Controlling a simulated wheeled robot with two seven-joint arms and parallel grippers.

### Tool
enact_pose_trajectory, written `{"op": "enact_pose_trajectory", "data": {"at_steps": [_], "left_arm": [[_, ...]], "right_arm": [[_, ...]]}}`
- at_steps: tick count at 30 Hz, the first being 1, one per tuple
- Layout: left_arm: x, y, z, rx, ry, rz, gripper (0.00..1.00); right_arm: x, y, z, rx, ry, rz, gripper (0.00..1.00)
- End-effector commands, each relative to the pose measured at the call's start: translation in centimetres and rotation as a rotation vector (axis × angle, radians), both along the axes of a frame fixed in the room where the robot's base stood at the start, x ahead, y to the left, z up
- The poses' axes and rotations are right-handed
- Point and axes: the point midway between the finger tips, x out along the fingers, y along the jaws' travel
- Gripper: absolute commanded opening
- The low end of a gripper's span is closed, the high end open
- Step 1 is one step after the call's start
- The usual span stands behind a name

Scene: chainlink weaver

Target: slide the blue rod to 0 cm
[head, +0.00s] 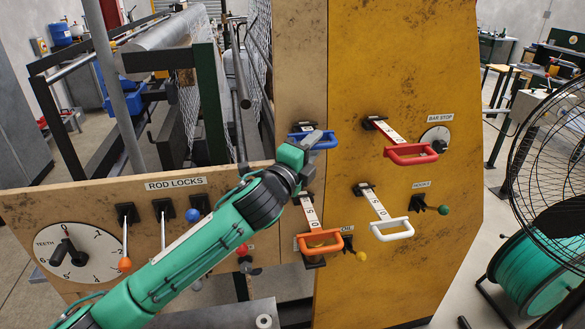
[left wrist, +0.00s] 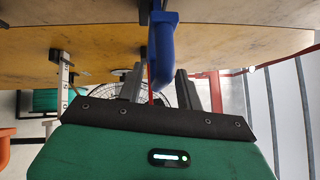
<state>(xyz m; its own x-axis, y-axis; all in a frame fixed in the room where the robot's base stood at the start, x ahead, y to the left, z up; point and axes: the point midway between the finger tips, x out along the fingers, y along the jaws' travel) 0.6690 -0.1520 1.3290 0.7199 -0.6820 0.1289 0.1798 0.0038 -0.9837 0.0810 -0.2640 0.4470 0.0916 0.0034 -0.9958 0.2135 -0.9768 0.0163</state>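The blue rod's handle (head: 328,146) sits at the top left of the panel's rod group in the head view, its short visible rod close to the panel. My left gripper (head: 314,140) is at this handle and partly covers it. In the left wrist view the blue handle (left wrist: 163,45) hangs between the two dark fingers of my left gripper (left wrist: 160,78), which stand apart with a gap beside it. The blue rod's scale is mostly hidden, so its reading cannot be told. My right gripper is not in view.
Red (head: 411,154), white (head: 392,229) and orange (head: 320,241) handles stick out of the yellow and tan panel nearby. A rod-locks board (head: 150,205) with levers and a teeth dial (head: 75,258) lies under my left arm. A wire-guarded fan (head: 545,150) stands at right.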

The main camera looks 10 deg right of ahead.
Motion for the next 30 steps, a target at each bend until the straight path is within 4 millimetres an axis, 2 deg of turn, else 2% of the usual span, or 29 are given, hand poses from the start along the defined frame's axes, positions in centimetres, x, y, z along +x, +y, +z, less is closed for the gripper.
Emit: {"op": "enact_pose_trajectory", "data": {"at_steps": [9, 18, 24, 30], "left_arm": [[-4.2, 4.1, -1.2, 0.000, -0.001, -0.001, 0.36], [-7.7, 7.5, -1.7, 0.001, -0.001, 0.001, 0.36], [-8.7, 8.4, -1.7, 0.000, 0.001, 0.001, 0.36], [-8.8, 8.5, -1.7, 0.000, 0.001, 0.001, 0.36]], "right_arm": [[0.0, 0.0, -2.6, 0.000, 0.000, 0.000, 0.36], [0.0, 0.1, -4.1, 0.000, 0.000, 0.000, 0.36], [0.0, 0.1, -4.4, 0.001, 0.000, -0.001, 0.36], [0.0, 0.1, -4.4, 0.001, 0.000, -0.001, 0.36]]}}
